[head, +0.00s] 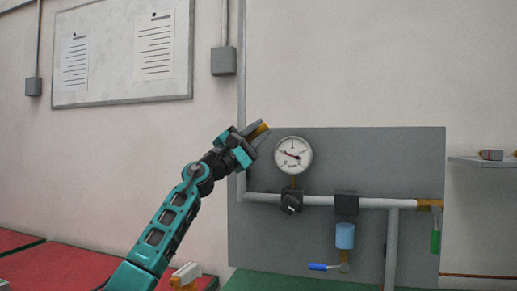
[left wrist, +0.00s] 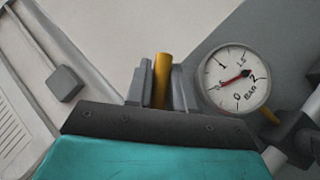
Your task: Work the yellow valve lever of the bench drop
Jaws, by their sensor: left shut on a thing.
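My left gripper (head: 260,130) is raised at the top left corner of the grey panel, just left of the pressure gauge. It is shut on a yellow lever (head: 262,130), whose end shows between the fingers. In the left wrist view the yellow lever (left wrist: 162,82) stands upright between the two grey fingers (left wrist: 160,85). The lever's mounting is hidden behind the gripper, so I cannot tell how it joins the pipe. My right gripper is in neither view.
Red benchtops (head: 62,267) lie at lower left.

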